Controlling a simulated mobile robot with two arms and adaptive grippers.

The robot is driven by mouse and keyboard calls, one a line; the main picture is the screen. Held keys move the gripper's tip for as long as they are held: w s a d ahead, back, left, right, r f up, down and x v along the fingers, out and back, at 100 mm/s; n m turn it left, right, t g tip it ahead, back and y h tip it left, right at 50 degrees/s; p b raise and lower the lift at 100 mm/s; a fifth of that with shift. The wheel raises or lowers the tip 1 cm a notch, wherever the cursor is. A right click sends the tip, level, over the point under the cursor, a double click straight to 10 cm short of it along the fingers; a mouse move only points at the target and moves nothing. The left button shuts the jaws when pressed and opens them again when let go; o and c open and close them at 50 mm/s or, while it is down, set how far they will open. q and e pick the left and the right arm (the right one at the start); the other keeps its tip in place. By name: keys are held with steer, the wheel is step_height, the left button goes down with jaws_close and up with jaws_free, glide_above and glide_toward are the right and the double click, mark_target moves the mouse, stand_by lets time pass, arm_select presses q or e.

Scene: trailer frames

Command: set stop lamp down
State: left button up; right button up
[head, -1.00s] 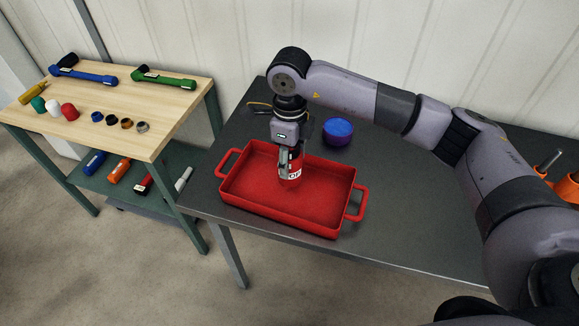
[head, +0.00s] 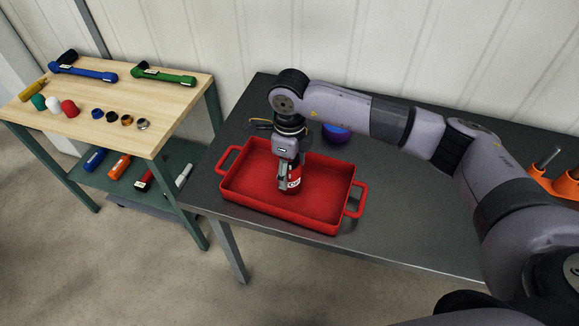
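The stop lamp (head: 294,184) is a small red cylinder with a white label, upright inside the red tray (head: 330,221). My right gripper (head: 288,178) points straight down over the tray, with its fingers at the lamp's sides. It looks shut on the lamp. The lamp's base is low in the tray, at or near its floor; I cannot tell whether it touches. The gripper hides part of the lamp. My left gripper is not in view.
A blue round object (head: 337,132) stands behind the tray, partly hidden by my arm. Orange holders (head: 566,186) stand at the right of the dark table (head: 420,222). A wooden bench (head: 150,118) with tools and caps stands at the left. The tray's right half is empty.

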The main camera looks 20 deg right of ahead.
steer(key=shift+o, duration=0.3)
steer(key=shift+r, duration=0.2)
steer(key=shift+w+r, duration=0.1)
steer(key=shift+r, duration=0.25)
step_height(320, 180, up, 10)
steer(key=b, duration=0.2)
steer(key=shift+f+b, duration=0.15)
steer(key=shift+b, duration=0.2)
steer(key=shift+r, duration=0.75)
